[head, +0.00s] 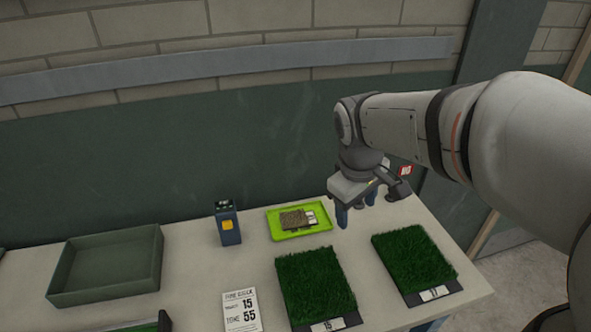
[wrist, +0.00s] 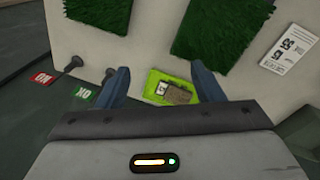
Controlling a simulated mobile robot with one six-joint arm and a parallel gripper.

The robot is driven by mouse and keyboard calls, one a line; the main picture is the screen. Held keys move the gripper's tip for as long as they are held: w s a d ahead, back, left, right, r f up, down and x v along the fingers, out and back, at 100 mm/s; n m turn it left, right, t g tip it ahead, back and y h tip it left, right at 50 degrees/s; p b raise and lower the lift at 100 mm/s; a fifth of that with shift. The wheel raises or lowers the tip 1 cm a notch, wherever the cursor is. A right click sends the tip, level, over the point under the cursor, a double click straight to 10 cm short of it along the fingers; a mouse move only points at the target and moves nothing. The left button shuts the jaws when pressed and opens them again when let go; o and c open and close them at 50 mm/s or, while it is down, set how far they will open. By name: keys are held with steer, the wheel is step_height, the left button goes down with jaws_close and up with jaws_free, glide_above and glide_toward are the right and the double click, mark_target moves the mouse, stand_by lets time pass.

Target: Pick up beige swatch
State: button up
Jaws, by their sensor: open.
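The beige swatch (head: 293,219) is a small brownish-beige piece with a white label at its right. It lies on a lime-green tray (head: 283,237) at the back of the table. My gripper (head: 357,205) is open and empty, above the table to the right of the tray. In the wrist view, the swatch (wrist: 178,95) and tray (wrist: 153,76) appear between my open fingers (wrist: 162,82), nearer the right one, which partly covers the tray. The swatch is apart from both fingers.
Two dark green turf samples (head: 314,284) (head: 411,258) lie in front. A blue device (head: 228,225) stands left of the tray, a printed card (head: 240,311) lies nearer, and a grey-green bin (head: 105,290) is at left. The wrist view shows red (wrist: 42,78) and green (wrist: 84,94) signs and dark knobs (wrist: 74,63).

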steer(key=w+a+f+n+h+b, duration=0.2)
steer(key=w+a+f+n+b, duration=0.1)
steer(key=w+a+f+n, duration=0.45)
steer(key=n+h+b, duration=0.1)
steer(key=n+b, duration=0.1)
steer(key=n, duration=0.3)
glide_toward(295, 216)
steer(key=shift+w+f+g, duration=0.15)
steer(key=shift+f+g, duration=0.15)
steer(key=shift+w+a+f+n, duration=0.1)
steer(key=shift+w+f+n, duration=0.2)
steer(key=shift+f, duration=0.35)
steer(key=x, duration=0.7)
steer(key=shift+s+d+r, duration=0.15)
steer(key=shift+d+r, duration=0.05)
steer(key=shift+d, duration=0.2)
steer(key=shift+c, duration=0.2)
steer(key=c, duration=0.7)
